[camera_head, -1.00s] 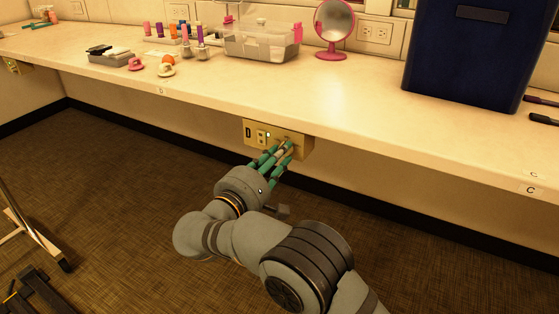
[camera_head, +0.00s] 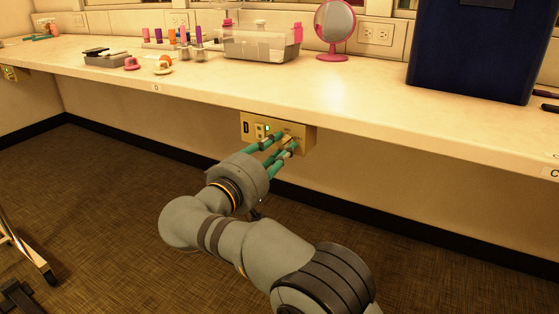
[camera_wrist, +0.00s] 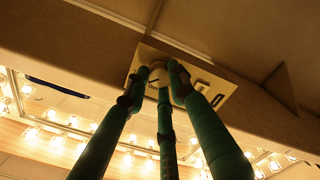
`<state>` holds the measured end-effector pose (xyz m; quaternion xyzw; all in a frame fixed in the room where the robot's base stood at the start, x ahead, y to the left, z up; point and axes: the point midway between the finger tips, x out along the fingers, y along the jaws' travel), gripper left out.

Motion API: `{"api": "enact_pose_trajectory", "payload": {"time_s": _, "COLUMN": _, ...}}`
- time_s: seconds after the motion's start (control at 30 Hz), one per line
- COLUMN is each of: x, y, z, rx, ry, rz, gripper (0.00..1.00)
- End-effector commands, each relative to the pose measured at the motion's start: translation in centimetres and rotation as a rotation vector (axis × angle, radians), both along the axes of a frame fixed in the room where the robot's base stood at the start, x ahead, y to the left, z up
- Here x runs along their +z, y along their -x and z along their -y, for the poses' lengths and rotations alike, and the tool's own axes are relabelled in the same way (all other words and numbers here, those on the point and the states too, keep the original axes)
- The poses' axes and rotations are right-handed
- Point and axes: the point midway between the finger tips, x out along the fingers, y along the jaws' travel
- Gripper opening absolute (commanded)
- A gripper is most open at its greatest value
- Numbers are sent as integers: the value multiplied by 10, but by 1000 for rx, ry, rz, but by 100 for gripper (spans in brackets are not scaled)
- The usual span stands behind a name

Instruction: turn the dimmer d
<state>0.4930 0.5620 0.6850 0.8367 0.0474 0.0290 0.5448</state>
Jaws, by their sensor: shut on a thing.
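A beige control box (camera_head: 307,137) hangs under the counter's front edge, right of the "D" label (camera_head: 156,87). It has a dark slot, pale switches and a small green light on its face. The round pale dimmer knob (camera_wrist: 157,75) is on the box's plate (camera_wrist: 206,80) in the wrist view. My gripper (camera_head: 286,143) has green fingers at the right part of the box face. In the wrist view its fingers (camera_wrist: 155,78) close around the knob. In the head view the fingers mostly hide the knob.
The counter (camera_head: 340,95) runs above my gripper. On it are a pink round mirror (camera_head: 334,24), a clear bin (camera_head: 262,44), several small bottles and a dark blue box (camera_head: 470,50). Open carpet (camera_head: 100,190) lies below. Dark stand legs (camera_head: 25,255) are at the left.

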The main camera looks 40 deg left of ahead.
Motion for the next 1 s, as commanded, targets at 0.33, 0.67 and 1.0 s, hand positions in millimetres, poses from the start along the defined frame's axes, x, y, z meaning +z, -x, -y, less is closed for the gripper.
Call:
{"api": "enact_pose_trajectory", "payload": {"time_s": 0.33, "x": 1, "y": 3, "z": -5, "rx": 16, "ry": -228, "rz": -18, "gripper": 0}}
{"api": "enact_pose_trajectory", "payload": {"time_s": 0.67, "x": 5, "y": 3, "z": -5, "rx": 17, "ry": -322, "rz": -27, "gripper": 0}}
{"api": "enact_pose_trajectory", "payload": {"time_s": 1.0, "x": 7, "y": 3, "z": -4, "rx": 18, "ry": -333, "rz": -28, "gripper": 0}}
